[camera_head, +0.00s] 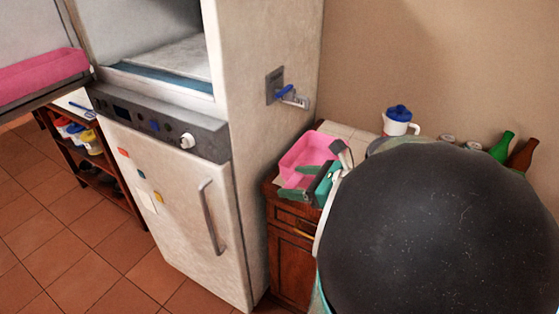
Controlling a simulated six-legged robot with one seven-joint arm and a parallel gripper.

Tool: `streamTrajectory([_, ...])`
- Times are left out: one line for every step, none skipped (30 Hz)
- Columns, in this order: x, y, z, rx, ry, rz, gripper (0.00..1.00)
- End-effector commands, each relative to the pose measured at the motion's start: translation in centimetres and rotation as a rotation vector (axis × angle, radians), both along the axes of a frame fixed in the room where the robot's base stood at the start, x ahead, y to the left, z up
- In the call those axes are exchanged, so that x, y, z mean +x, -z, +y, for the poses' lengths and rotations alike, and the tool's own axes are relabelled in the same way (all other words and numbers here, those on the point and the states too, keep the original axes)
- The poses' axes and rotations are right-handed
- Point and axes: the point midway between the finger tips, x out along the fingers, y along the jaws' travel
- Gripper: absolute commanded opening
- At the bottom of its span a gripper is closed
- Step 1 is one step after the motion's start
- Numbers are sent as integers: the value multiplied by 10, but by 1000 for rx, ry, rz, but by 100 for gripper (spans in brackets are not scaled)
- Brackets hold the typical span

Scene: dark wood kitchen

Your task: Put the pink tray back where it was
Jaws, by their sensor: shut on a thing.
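The pink tray (305,149) is over the white top of a dark wood cabinet, just right of the tall white fridge. My gripper (299,183), with green and dark fingers, is at the tray's near right side and shut on it. I cannot tell whether the tray rests on the cabinet top or is slightly above it. My large dark arm link covers the lower right and hides much of the counter.
The white fridge (178,215) has an open upper compartment. A white jug with a blue lid (398,119), a green bottle (502,148) and a brown bottle (522,157) stand behind my arm. A pink block-like object (40,76) lies at far left. Tiled floor is clear lower left.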

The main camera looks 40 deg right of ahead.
Motion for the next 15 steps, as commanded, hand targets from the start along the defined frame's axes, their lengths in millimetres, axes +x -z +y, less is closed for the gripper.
streamTrajectory([-2, 0, -1, -1, -1, -2, 24])
streamTrajectory([-2, 0, -1, -1, -2, -1, 24])
streamTrajectory([-2, 1, -2, -1, -2, -1, 24])
streamTrajectory([-1, 2, -3, -1, -2, -1, 24])
streamTrajectory([0, 3, -5, -1, -1, 0, 24])
streamTrajectory([3, 5, -8, 0, 0, 0, 24])
streamTrajectory([6, 7, -11, 0, 0, 1, 24])
streamTrajectory([10, 10, -14, 1, 1, 2, 24])
streamTrajectory([15, 13, -19, 2, 2, 1, 24])
streamTrajectory([19, 15, -23, 1, 2, 0, 24])
streamTrajectory([24, 18, -26, 1, 2, 1, 24])
streamTrajectory([29, 21, -31, 1, 2, 0, 24])
streamTrajectory([34, 24, -35, 2, 3, 1, 24])
streamTrajectory([38, 26, -39, 2, 3, 1, 24])
streamTrajectory([44, 29, -44, 1, 2, 0, 24])
